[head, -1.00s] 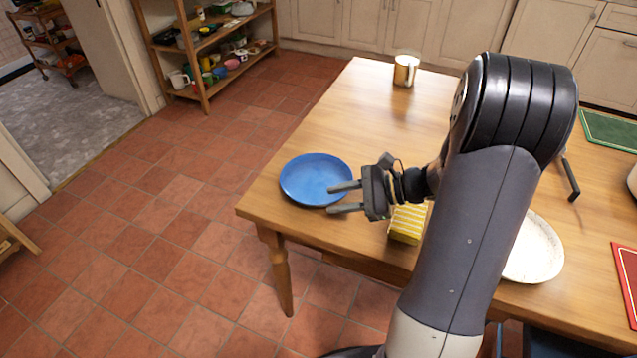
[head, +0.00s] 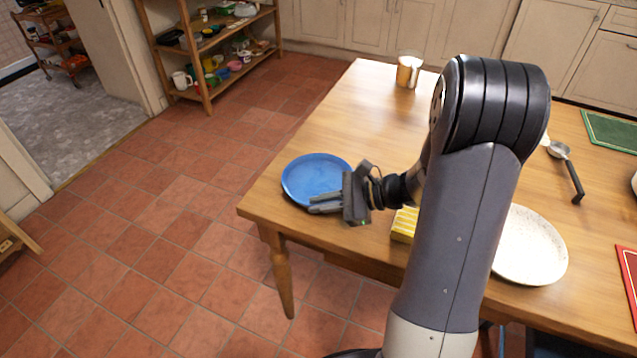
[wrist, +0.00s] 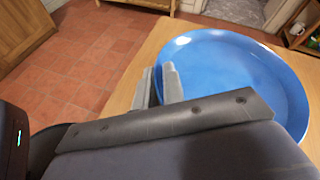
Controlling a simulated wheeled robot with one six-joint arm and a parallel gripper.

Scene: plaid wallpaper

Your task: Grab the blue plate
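The blue plate (head: 312,175) lies near the left corner of the wooden table in the head view. It also fills the upper right of the wrist view (wrist: 235,75). My gripper (head: 318,203) is at the plate's near right edge. In the wrist view my gripper's two fingers (wrist: 160,87) are close together, one on each side of the plate's rim, and look shut on it. The plate looks flat on the table. The exact contact at the fingertips is partly hidden.
On the wooden table (head: 340,120) a yellow striped box (head: 404,224) is just right of my gripper, partly behind my arm. A speckled white plate (head: 530,250) is farther right. A metal cup (head: 408,70) stands at the back. Open floor lies left.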

